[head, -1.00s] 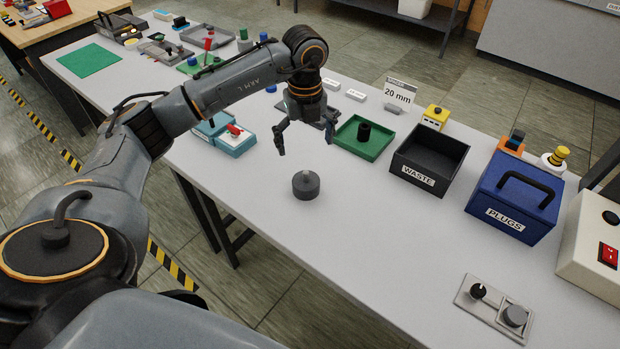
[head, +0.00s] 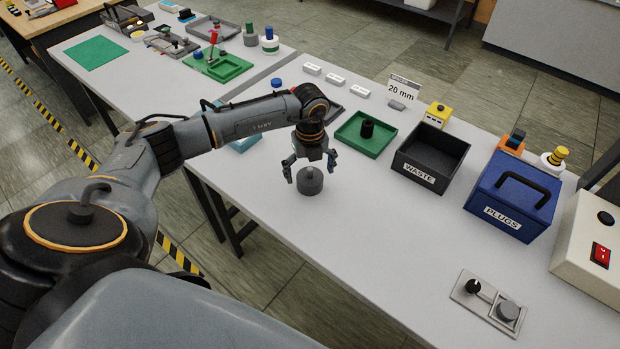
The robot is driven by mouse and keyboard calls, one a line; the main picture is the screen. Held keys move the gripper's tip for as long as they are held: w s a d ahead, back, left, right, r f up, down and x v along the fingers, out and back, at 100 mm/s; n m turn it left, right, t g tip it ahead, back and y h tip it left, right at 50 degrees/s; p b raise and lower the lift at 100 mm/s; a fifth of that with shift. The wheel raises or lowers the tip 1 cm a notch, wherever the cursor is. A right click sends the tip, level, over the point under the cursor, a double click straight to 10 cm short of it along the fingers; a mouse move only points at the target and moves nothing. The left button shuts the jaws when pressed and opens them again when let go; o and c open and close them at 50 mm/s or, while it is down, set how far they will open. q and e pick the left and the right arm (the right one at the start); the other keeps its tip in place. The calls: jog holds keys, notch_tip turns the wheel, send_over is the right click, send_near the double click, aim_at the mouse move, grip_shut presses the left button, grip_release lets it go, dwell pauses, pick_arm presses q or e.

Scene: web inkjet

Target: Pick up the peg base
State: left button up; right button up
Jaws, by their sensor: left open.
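The peg base appears to be the dark grey round block (head: 310,183) with a short peg standing up from its top. It stands upright on the white table (head: 390,240), near the front edge. My left gripper (head: 310,171) points down right above it, open, with one finger at each side of the peg's upper part. Whether the fingers touch it I cannot tell. My right gripper is not in view.
A black WASTE bin (head: 445,147) and a blue PLUGS box (head: 540,207) stand further right. A plate with knobs (head: 489,302) lies at the front right. The table right of the block is clear.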

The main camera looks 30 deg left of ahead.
pick_arm(q)
jog(key=c, duration=1.5)
jog(key=shift+c, duration=1)
jog(key=shift+r, duration=0.2)
